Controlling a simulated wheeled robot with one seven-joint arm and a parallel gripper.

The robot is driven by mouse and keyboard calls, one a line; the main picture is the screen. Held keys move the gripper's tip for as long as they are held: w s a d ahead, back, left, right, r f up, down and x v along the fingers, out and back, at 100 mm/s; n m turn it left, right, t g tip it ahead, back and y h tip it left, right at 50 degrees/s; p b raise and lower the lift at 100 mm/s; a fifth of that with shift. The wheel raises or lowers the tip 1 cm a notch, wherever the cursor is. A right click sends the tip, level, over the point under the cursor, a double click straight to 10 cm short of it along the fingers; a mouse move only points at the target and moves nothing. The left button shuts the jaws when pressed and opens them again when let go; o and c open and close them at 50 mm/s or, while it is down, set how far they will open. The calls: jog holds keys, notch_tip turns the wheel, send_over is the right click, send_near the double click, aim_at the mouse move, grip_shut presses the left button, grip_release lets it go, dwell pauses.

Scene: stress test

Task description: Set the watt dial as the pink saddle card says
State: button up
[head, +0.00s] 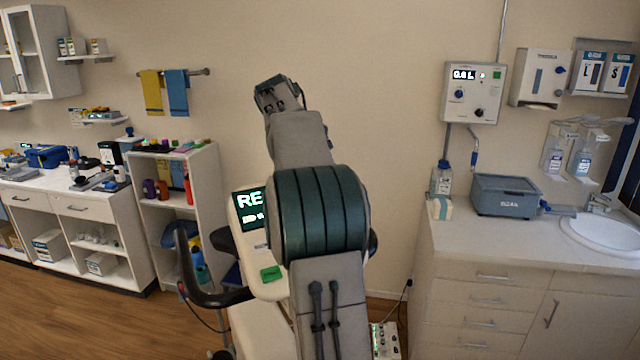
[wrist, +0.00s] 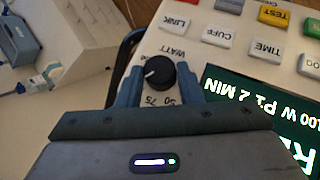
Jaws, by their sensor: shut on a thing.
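The watt dial (wrist: 160,74) is a round black knob with a white mark, which points to the left in the wrist view. It is on a pale panel, with "WATT" printed above it and "50" and "75" below it, all upside down. My gripper (wrist: 170,85) is shut on the dial, with one blue finger at each side of it. In the head view my arm hides the dial and my fingers. The pink saddle card does not show in either view.
Beside the dial are several keys, among them LINK, CUFF and TIME (wrist: 265,51), and a lit screen (wrist: 258,105) reading "100 W" and "MIN". A black handlebar (head: 190,265) stands left of the console. A counter (head: 500,245) with a sink is on the right.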

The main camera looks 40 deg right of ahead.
jog(key=shift+f+m+y, duration=0.15)
jog(key=shift+m+y, duration=0.15)
dwell(0.4)
jog(key=o, duration=1)
jog(key=shift+d, duration=0.1)
jog(key=shift+v, duration=3.8)
